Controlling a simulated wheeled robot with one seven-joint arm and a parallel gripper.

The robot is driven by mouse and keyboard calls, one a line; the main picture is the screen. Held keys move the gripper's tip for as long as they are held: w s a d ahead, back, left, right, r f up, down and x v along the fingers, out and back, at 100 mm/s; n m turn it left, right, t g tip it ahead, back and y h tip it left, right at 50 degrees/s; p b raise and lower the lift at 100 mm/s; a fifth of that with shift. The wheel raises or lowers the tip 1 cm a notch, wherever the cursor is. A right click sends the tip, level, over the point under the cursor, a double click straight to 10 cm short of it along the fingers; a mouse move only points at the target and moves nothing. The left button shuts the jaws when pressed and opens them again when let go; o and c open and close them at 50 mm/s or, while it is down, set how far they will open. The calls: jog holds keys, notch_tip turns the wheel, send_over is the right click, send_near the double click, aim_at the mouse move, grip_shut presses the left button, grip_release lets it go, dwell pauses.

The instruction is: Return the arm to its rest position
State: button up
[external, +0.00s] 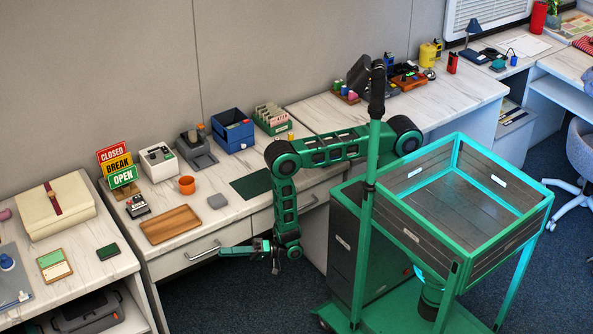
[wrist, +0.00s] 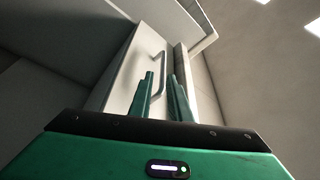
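My arm reaches left from my cart along the bench front, with its elbow raised and its forearm hanging down. My gripper (external: 238,250) is low in front of the drawers, to the right of a metal drawer handle (external: 203,251). In the wrist view, the two green fingers of my gripper (wrist: 163,90) stand apart with a gap between them, and nothing shows held. The drawer handle (wrist: 161,62) shows beyond the fingertips there; I cannot tell the exact distance.
The bench carries a wooden tray (external: 170,224), an orange mug (external: 186,185), a grey block (external: 217,201), a dark green mat (external: 251,184) and a blue bin (external: 232,130). A second drawer handle (external: 302,206) is close to my forearm. Carpet (external: 225,300) below is clear.

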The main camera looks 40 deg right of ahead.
jog(key=shift+v, duration=0.8)
jog(key=shift+a, duration=0.1)
